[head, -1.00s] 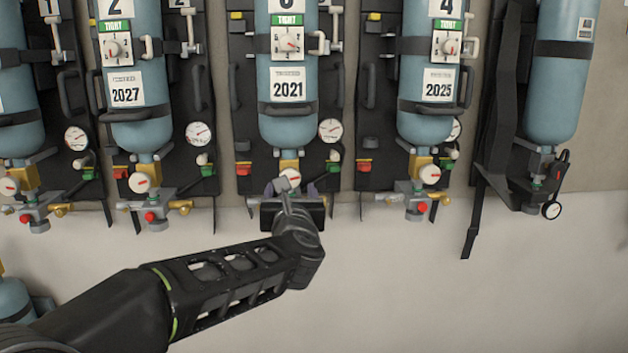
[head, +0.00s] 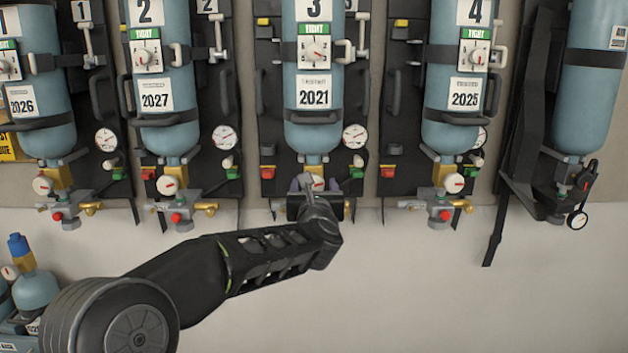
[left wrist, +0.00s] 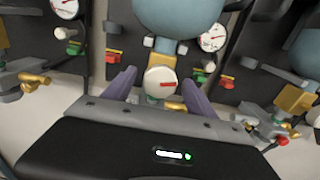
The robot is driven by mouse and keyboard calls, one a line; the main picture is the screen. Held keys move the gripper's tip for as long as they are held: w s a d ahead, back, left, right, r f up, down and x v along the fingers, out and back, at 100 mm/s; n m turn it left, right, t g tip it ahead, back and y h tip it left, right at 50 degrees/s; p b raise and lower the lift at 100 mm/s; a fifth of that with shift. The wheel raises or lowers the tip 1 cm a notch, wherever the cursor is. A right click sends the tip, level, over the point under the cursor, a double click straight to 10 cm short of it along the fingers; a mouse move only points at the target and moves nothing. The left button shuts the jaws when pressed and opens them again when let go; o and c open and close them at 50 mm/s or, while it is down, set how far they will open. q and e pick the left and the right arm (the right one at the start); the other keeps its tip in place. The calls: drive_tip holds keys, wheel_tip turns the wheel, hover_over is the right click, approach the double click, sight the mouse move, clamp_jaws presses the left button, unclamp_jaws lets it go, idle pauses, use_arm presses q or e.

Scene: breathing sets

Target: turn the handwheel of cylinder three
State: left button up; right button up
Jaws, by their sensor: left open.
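Cylinder three (head: 313,120) is a blue bottle upright on a black backplate, labelled 3, TIGHT and 2021. At its bottom valve is a white round handwheel (head: 317,182) with a red mark, partly hidden by my gripper in the head view. It shows clearly in the left wrist view (left wrist: 160,81). My left gripper (head: 315,188) is open below the bottle, in front of the valve. In the left wrist view its two purple-grey fingers (left wrist: 160,86) stand left and right of the handwheel, with gaps visible. Whether they touch it I cannot tell. My right gripper is not in view.
Cylinder two (head: 163,120) and cylinder four (head: 455,120) hang on either side, with valves at the same height. A gauge (head: 355,138) sits right of cylinder three. Black straps (head: 495,235) hang at the right.

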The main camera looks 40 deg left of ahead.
use_arm(q)
drive_tip(key=shift+w+a, duration=0.2)
drive_tip(key=shift+w, duration=0.15)
drive_tip(key=shift+c, duration=0.5)
drive_tip(key=c, duration=1.3)
drive_tip(key=shift+f+m+b, duration=0.1)
drive_tip(key=shift+m+b, duration=0.2)
drive_tip(key=shift+m, duration=0.1)
